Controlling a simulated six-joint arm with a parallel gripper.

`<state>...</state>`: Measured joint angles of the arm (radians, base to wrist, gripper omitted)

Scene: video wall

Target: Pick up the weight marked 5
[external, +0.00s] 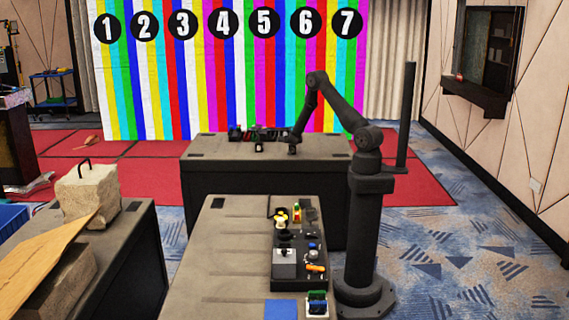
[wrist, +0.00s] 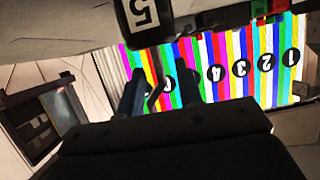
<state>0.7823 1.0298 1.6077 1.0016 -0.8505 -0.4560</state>
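The weight marked 5 (wrist: 143,15) is a dark block with a white label, cut off by the top edge of the upside-down wrist view. It stands on the far table. A thin grey bar, apparently its handle, reaches down in the picture between my two fingers. My gripper (wrist: 158,90) is open, its dark fingers apart on either side of the bar; I cannot tell whether either touches it. In the external view my gripper (external: 293,140) is low over the far table's front part, and a small dark block with a pale face shows right below it.
On the far table (external: 220,155), another small dark block (external: 258,147) stands to the left, with a row of dark items (external: 262,133) behind. A near table (external: 215,270) holds a tray of small objects. A striped numbered wall (external: 225,80) stands behind.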

